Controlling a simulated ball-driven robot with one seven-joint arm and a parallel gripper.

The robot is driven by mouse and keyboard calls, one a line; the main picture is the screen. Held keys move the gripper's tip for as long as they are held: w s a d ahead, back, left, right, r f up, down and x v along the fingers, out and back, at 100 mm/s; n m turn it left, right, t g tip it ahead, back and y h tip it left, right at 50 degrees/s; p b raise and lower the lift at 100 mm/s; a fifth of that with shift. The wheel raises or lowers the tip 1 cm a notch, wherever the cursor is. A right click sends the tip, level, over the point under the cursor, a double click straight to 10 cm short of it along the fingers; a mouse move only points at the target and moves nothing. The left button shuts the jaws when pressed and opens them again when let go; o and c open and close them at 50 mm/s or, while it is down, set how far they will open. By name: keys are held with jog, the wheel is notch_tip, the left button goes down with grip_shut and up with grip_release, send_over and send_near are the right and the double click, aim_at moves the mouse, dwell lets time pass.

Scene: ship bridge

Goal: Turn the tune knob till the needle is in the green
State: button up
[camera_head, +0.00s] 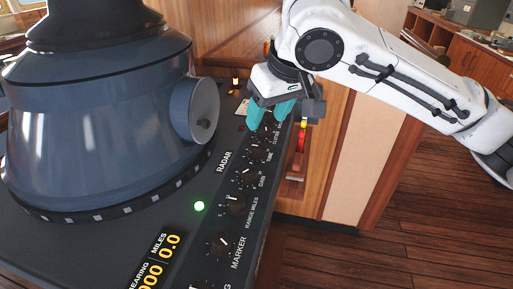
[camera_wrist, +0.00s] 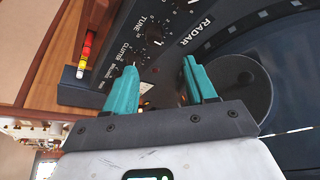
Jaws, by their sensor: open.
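The tune knob (camera_head: 259,152) is a small dark round knob in the row along the radar console's right edge, labelled TUNE. It also shows in the wrist view (camera_wrist: 153,35), beyond the fingertips. My gripper (camera_head: 268,113) has teal fingers, is open, and hangs over the far end of the row, near the clutter knob.
The gain knob (camera_head: 247,178), range knob (camera_head: 235,204) and marker knob (camera_head: 219,243) continue the row toward me. A big blue-grey radar hood (camera_head: 95,125) with a side cylinder (camera_head: 203,112) stands left. A red and yellow strip (camera_head: 302,135) is right of the console. Wooden floor lies right.

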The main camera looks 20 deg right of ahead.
aim_at(259, 146)
jog(key=x, duration=0.7)
jog(key=d+x, duration=0.1)
jog(key=x, duration=0.3)
jog(key=shift+c, duration=0.2)
jog(key=c, duration=1)
jog(key=shift+r+n+p, duration=0.15)
jog(key=shift+n+p, duration=0.25)
jog(key=shift+p, duration=0.05)
jog(key=shift+n+y+p, duration=0.5)
jog(key=shift+n+p, duration=0.6)
jog(key=shift+n, duration=0.1)
jog(key=shift+w+d+n+g+y+p, duration=0.1)
jog(key=shift+n+g+y+p, duration=0.25)
jog(key=shift+n+p, duration=0.5)
